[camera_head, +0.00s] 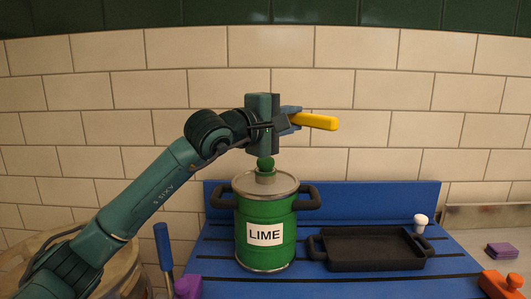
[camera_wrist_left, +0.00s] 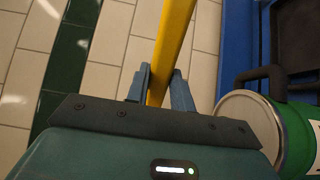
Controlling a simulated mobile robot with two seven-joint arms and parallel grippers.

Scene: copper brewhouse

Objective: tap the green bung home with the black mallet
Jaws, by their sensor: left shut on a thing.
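The green bung (camera_head: 265,163) sits upright in the neck on top of the green keg (camera_head: 250,226) labelled LIME. I cannot tell how deep it sits. My left gripper (camera_head: 292,118) is above and slightly right of the bung, shut on a yellow bar (camera_head: 317,121) that looks like a handle. The bar points right in the head view, and runs up from the fingers (camera_wrist_left: 158,88) in the left wrist view. No black mallet head shows; whether this bar belongs to the mallet cannot be told. My right gripper is in neither view.
The keg has black side handles and stands on a blue bench (camera_head: 215,277). A black tray (camera_head: 370,263) is to its right, with a white knob (camera_head: 420,221) behind. A blue handle (camera_head: 163,246) and purple block (camera_head: 188,287) are at left; an orange object (camera_head: 500,284) is front right.

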